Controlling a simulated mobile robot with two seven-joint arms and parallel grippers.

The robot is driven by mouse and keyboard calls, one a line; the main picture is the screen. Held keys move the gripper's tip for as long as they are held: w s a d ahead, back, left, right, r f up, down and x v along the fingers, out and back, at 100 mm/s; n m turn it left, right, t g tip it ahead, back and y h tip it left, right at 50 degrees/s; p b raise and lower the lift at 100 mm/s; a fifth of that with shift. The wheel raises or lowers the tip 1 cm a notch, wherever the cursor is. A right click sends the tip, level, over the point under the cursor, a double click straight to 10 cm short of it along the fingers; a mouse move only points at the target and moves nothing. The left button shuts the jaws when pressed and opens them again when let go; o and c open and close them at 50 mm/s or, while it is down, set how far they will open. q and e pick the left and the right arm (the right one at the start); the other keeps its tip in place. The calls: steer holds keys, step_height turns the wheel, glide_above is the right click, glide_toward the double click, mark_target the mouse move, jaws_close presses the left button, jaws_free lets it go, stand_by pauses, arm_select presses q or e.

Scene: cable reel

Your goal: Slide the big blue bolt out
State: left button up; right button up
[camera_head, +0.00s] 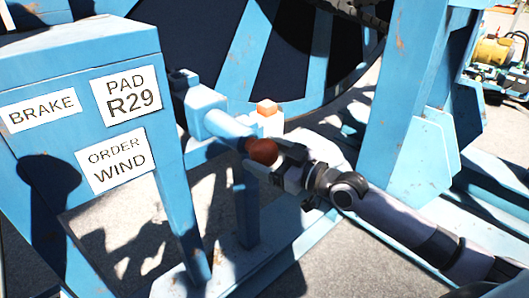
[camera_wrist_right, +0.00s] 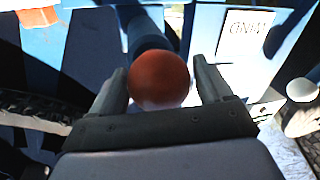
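The big blue bolt (camera_head: 222,125) is a thick bar running out of a blue block beside the sign panel. A round red-brown knob (camera_head: 262,151) caps its near end. My right gripper (camera_wrist_right: 162,75) has its fingers on either side of the knob, which also shows in the wrist view (camera_wrist_right: 159,79). The fingers look open, with a narrow gap at the right finger; contact at the left one is hard to tell. The bolt's shaft (camera_wrist_right: 150,32) runs away behind the knob. My left gripper is not in view.
The blue panel (camera_head: 135,60) with BRAKE, PAD R29 and ORDER WIND labels stands at the left. A white block with an orange top (camera_head: 267,108) is just behind the knob. The large reel (camera_head: 240,60) and a thick blue upright (camera_head: 405,100) stand behind.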

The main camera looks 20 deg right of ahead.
steer(key=shift+o, duration=0.5)
steer(key=shift+s, duration=0.1)
steer(key=shift+v, duration=3.6)
steer(key=s+a+f+m+g+h+p, duration=0.2)
steer(key=s+f+m+h+p, duration=0.1)
steer(key=s+f, duration=0.7)
steer(key=s+a+f+m+g+h+p, duration=0.2)
steer(key=s+f+m+g+h+p, duration=0.1)
steer(key=s+f, duration=0.7)
steer(key=shift+a+h+p, duration=0.25)
steer(key=shift+h+p, duration=0.25)
steer(key=shift+p, duration=0.6)
